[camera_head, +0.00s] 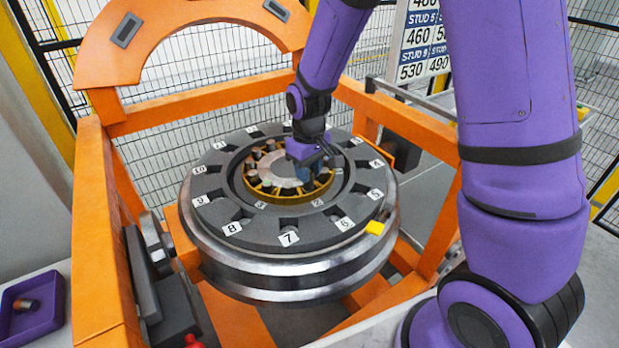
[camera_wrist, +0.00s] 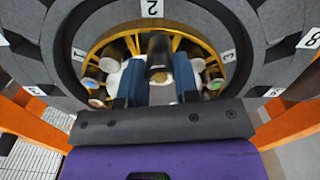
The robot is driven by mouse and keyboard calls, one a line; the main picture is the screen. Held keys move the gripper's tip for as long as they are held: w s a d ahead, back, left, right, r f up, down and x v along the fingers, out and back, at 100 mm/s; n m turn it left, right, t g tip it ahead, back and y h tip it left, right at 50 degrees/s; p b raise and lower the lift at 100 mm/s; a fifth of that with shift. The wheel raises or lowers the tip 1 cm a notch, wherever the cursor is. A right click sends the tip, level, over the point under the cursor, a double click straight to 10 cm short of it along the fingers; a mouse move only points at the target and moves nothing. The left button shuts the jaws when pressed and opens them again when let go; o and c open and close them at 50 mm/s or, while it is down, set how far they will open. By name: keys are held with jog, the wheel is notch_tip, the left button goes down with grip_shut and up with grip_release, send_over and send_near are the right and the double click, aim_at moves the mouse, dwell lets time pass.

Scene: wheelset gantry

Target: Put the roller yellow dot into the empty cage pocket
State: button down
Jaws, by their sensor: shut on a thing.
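My gripper (camera_head: 312,172) points down into the wheel hub, over the right part of the brass cage (camera_head: 290,198). In the wrist view, its two blue fingers (camera_wrist: 159,82) are shut on a dark roller (camera_wrist: 158,52), whose near end shows a yellowish dot. The held roller overlaps the far stretch of the cage (camera_wrist: 122,33) near label 2; I cannot tell whether it is above a pocket or inside one. Other rollers sit in the cage to the left (camera_wrist: 93,73) and right (camera_wrist: 197,64). The empty pocket cannot be made out.
A grey numbered ring (camera_head: 262,228) surrounds the hub on the steel wheel (camera_head: 290,270). The orange gantry frame (camera_head: 95,215) stands around it. A purple tray (camera_head: 48,318) at lower left holds one roller (camera_head: 25,305).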

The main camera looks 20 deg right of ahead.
jog(key=shift+w+d, duration=0.15)
jog(key=shift+w, duration=0.05)
jog(key=f, duration=0.2)
jog(key=shift+w+d+f, duration=0.2)
jog(key=shift+w+f, duration=0.15)
jog(key=shift+f, duration=0.45)
jog(key=shift+f, duration=0.1)
jog(key=c, duration=0.9)
grip_release()
jog(key=shift+o, duration=0.2)
